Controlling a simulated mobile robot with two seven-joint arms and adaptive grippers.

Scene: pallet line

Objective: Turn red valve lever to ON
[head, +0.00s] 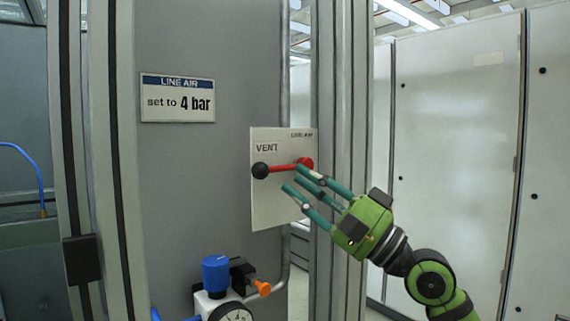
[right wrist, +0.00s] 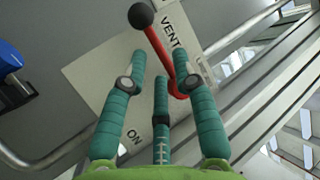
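The red valve lever (head: 284,168) lies nearly level on a white plate (head: 268,208), its black ball knob (head: 261,171) at the left under the word VENT. Its red pivot is at the right. In the right wrist view the lever (right wrist: 159,46) runs from the knob (right wrist: 141,15) down to the pivot; the ON mark (right wrist: 130,150) is at the plate's other end. My right gripper (head: 295,180) has its teal fingers spread in front of the plate, just below the lever. In the right wrist view it (right wrist: 162,76) holds nothing; one fingertip is close to the pivot, contact unclear. My left gripper is out of view.
A LINE AIR sign (head: 178,98) reading "set to 4 bar" is on the grey panel. Below stand a blue-knobbed regulator (head: 216,273), a gauge (head: 232,313) and an orange fitting (head: 263,288). Metal posts (head: 343,110) rise behind my right gripper.

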